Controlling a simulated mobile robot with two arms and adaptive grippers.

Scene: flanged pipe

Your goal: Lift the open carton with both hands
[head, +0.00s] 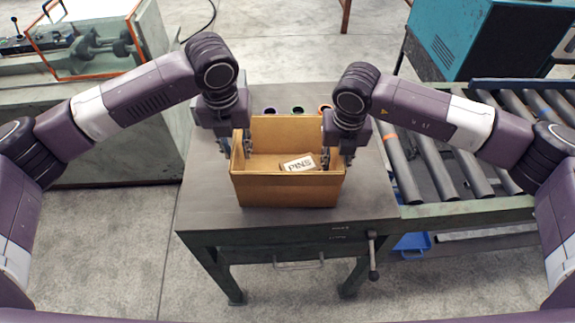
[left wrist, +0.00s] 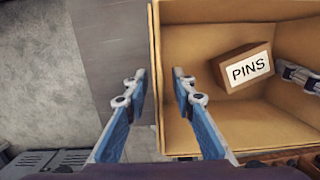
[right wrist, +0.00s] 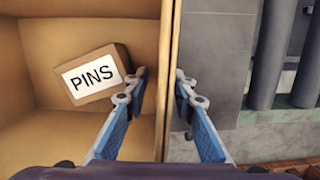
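The open carton (head: 288,189) stands on the metal table with a small box labelled PINS (head: 299,163) inside. It also shows in the left wrist view (left wrist: 215,12) and the right wrist view (right wrist: 60,20). My left gripper (left wrist: 158,84) is open at the carton's left wall, one finger outside and one inside, with the wall between them. My right gripper (right wrist: 160,80) is open at the right wall, its fingers on either side of that wall. Gaps show between the fingers and the walls. In the head view my wrists partly hide the side walls.
The table (head: 205,195) is bare left of and in front of the carton. Several small coloured round things (head: 298,110) are behind it. A roller conveyor (head: 430,170) adjoins at the right. A vise handle (head: 373,255) hangs at the table's front.

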